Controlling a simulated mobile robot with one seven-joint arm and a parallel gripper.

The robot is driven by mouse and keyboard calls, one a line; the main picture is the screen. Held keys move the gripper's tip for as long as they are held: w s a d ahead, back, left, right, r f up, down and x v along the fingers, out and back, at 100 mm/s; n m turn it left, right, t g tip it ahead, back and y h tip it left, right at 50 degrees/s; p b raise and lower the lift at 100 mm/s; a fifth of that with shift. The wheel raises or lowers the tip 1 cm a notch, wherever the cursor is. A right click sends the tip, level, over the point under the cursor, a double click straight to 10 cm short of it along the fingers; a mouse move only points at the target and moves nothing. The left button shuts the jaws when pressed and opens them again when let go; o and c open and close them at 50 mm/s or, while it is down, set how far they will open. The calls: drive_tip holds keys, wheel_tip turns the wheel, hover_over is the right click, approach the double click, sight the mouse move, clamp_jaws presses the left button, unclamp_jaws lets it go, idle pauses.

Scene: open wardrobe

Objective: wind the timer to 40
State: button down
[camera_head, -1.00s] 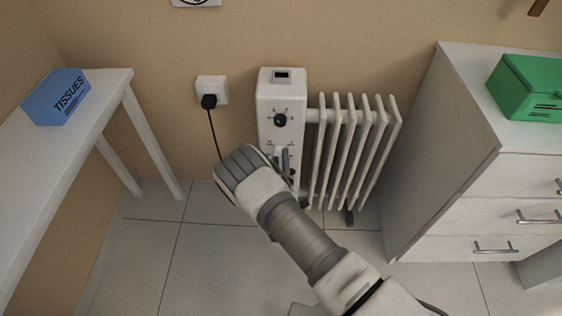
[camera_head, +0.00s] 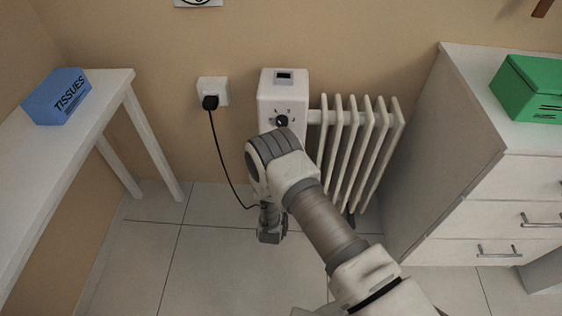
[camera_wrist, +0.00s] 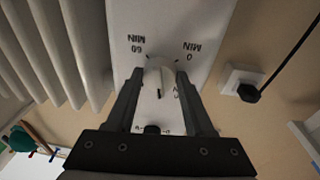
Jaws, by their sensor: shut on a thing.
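The timer knob (camera_wrist: 159,78) is a pale knob on the white heater's panel, which appears upside down in the wrist view. The marks 60 MIN and 0 MIN stand on either side of it. My gripper (camera_wrist: 160,71) is shut on the knob, one dark finger on each side. The knob's exact setting cannot be read. In the head view the heater (camera_head: 284,93) stands against the wall, with a black dial (camera_head: 282,121) on its upper front. My arm hides the timer and the lower panel there.
White heater fins (camera_head: 357,150) stand right of the panel. A black cord runs from the wall socket (camera_head: 222,91) down beside my arm. A drawer cabinet (camera_head: 440,150) is at right, a table (camera_head: 50,165) with a tissue box (camera_head: 58,96) at left. Floor between is clear.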

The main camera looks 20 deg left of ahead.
drive_tip(key=m, duration=0.4)
drive_tip(key=m+h, duration=0.1)
drive_tip(key=m, duration=0.3)
drive_tip(key=m+g, duration=0.1)
drive_tip(key=m, duration=0.4)
drive_tip(key=shift+a+r+h, duration=0.15)
drive_tip(key=shift+r+h, duration=0.1)
drive_tip(key=shift+h, duration=0.05)
idle(0.3)
drive_tip(key=shift+c, duration=1.4)
unclamp_jaws()
drive_tip(key=shift+s, duration=0.1)
drive_tip(key=s+d+p, duration=0.2)
drive_tip(key=s+p, duration=0.3)
drive_tip(key=s, duration=1.2)
drive_tip(key=shift+p, duration=0.35)
